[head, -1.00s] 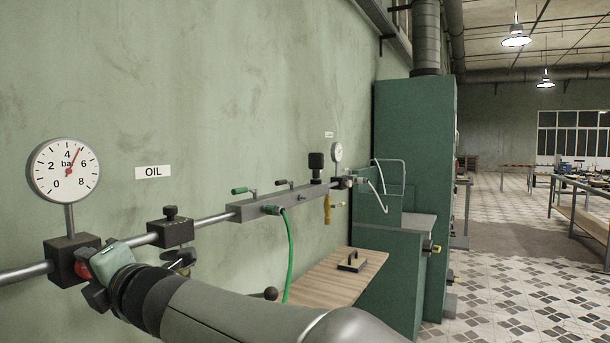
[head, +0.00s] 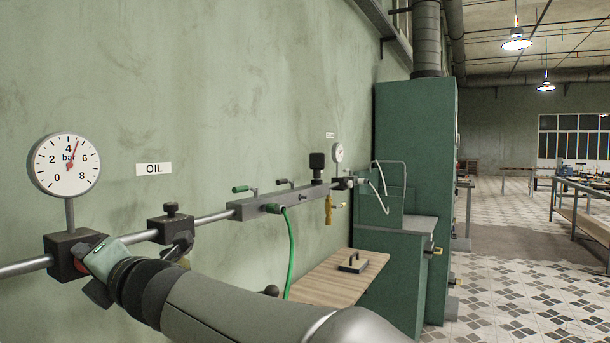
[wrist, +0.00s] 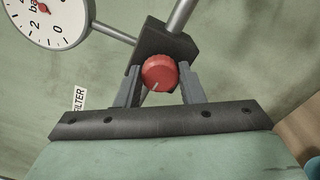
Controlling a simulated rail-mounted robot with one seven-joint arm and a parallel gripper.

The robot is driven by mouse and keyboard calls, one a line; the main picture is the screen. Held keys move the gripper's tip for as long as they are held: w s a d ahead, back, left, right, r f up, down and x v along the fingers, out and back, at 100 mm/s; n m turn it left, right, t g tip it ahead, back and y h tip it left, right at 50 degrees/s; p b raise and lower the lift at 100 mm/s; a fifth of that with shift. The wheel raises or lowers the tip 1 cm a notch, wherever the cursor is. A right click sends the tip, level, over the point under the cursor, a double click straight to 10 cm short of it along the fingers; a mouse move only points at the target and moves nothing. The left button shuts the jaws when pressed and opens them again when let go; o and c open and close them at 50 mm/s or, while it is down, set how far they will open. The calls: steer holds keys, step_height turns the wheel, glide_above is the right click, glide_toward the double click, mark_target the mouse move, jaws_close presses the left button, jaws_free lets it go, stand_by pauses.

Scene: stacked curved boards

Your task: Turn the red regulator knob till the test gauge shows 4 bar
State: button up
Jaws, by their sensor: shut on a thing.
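The red regulator knob (wrist: 160,72) sits on the face of a dark block (wrist: 180,45) on the pipe; a pale mark shows near its lower edge. My gripper (wrist: 159,80) is shut on the knob, one finger on each side. In the head view my gripper (head: 92,268) covers most of the knob (head: 81,266). The round white gauge (head: 64,165) stands on a stem above that block. Its red needle points a little right of the 4, between 4 and 6. The wrist view shows only part of this gauge (wrist: 45,18).
A grey pipe (head: 212,218) runs along the wall right of my gripper. It carries a dark valve block (head: 171,229) close by and a manifold (head: 290,202) with a green hose (head: 290,255). A wooden bench (head: 335,280) and green cabinet (head: 415,180) stand farther right.

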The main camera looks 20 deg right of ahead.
steer(key=shift+n+b, duration=0.45)
steer(key=shift+n, duration=0.35)
stand_by(0.4)
steer(key=shift+n+b, duration=0.9)
steer(key=shift+n, duration=0.7)
steer(key=shift+n, duration=0.3)
steer(key=shift+n+b, duration=0.7)
steer(key=shift+n, duration=0.5)
steer(key=o, duration=0.6)
steer(key=shift+o, duration=0.2)
